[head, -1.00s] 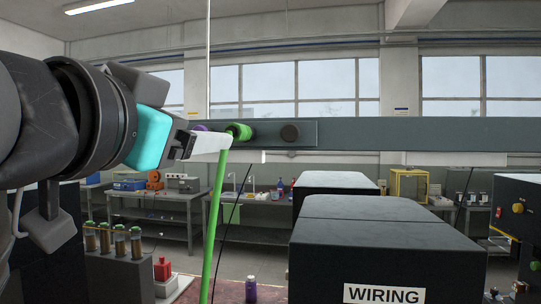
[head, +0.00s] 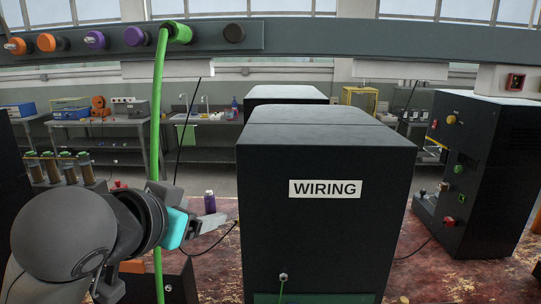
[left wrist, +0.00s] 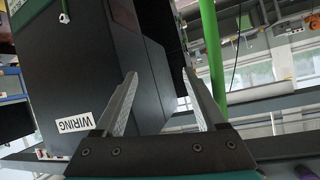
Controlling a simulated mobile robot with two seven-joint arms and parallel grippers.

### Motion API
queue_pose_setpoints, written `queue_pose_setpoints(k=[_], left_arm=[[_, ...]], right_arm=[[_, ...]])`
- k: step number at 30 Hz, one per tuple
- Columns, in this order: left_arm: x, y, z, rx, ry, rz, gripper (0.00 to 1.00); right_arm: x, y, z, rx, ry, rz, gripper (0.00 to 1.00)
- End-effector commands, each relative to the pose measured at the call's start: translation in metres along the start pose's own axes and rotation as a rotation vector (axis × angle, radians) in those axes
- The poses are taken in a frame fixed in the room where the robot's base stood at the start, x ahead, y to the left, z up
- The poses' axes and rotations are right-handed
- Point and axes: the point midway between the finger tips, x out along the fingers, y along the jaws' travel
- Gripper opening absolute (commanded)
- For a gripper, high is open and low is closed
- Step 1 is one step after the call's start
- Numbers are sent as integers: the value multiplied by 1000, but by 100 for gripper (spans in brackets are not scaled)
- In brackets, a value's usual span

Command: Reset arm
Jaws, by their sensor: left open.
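My left arm is low at the left of the head view. Its gripper (head: 222,222) points right, beside the left side of the black box labelled WIRING (head: 325,225). The left wrist view shows its two fingers (left wrist: 165,85) spread apart with nothing between them, and the WIRING box (left wrist: 85,70) tilted behind them. A green cable (head: 157,110) hangs from the green connector (head: 178,33) on the overhead rail and passes behind my left arm. The cable also shows right of the fingers in the left wrist view (left wrist: 211,50). My right gripper is in neither view.
The grey rail (head: 330,37) crosses above with orange and purple connectors (head: 96,40) and a dark round socket (head: 233,33). A black control cabinet (head: 490,170) stands at the right.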

Motion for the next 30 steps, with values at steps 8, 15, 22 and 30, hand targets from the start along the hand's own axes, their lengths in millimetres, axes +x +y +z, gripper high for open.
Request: queue_pose_setpoints(k=[8, 15, 22, 30], left_arm=[[30, 25, 104, -89, -189, 51, 73], [30, 45, 202, -154, -369, 59, 73], [7, 64, 295, -198, -555, 48, 73], [-31, 80, 370, -215, -727, 29, 73]], right_arm=[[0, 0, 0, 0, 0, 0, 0], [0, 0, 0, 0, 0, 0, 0], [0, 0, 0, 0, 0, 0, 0], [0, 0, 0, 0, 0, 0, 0]])
